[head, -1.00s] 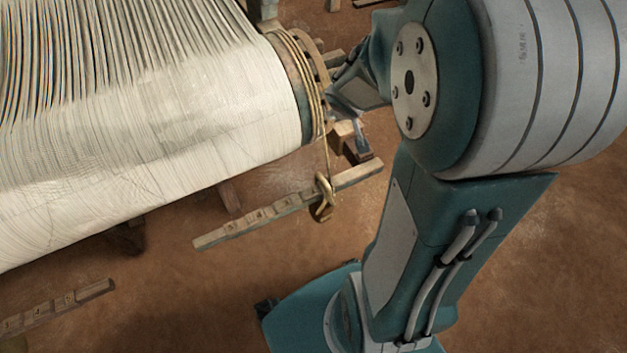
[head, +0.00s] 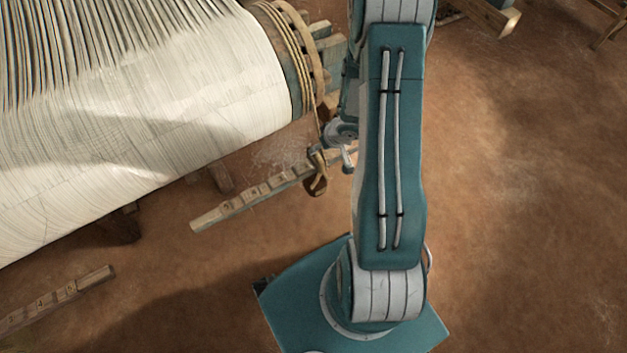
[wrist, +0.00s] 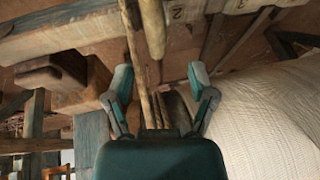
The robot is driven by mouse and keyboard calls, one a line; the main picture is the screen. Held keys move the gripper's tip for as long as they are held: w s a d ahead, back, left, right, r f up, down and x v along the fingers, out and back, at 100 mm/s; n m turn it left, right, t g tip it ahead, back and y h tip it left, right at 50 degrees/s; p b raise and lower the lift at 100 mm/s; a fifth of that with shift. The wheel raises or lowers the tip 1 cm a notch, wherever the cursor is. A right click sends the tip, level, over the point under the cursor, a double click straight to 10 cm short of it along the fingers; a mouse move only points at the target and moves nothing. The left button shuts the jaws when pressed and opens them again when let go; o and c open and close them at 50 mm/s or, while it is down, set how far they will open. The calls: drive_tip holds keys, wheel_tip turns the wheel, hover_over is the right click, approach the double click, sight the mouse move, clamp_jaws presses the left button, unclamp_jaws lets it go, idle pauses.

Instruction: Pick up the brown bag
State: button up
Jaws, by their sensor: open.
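I see nothing that is clearly a brown bag. A small brown looped thing (head: 317,178) hangs at the rope's end beside the loom beam in the head view; I cannot tell if it is a bag. My gripper (wrist: 160,78) is open in the wrist view, its two fingers spread with ropes and a rounded wooden-looking piece (wrist: 153,28) showing between and beyond them. In the head view the gripper is mostly hidden behind my arm, with a bit of it near the hanging thing.
The loom's white cloth roll (head: 180,110) fills the left, with ropes (head: 290,55) wound on its end. A notched wooden bar (head: 250,195) runs below it, and another (head: 60,300) lies lower left. Brown floor (head: 520,180) is clear on the right.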

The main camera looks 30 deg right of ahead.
drive_tip(key=shift+w+d+f, duration=0.1)
drive_tip(key=shift+w+f, duration=0.1)
drive_tip(key=shift+f, duration=0.3)
drive_tip(key=shift+w+d+f, duration=0.1)
drive_tip(key=shift+w+f, duration=0.1)
drive_tip(key=shift+f, duration=0.3)
drive_tip(key=x, duration=0.4)
drive_tip(key=shift+a+f, duration=0.1)
drive_tip(key=shift+a, duration=0.3)
drive_tip(key=shift+d, duration=0.1)
clamp_jaws()
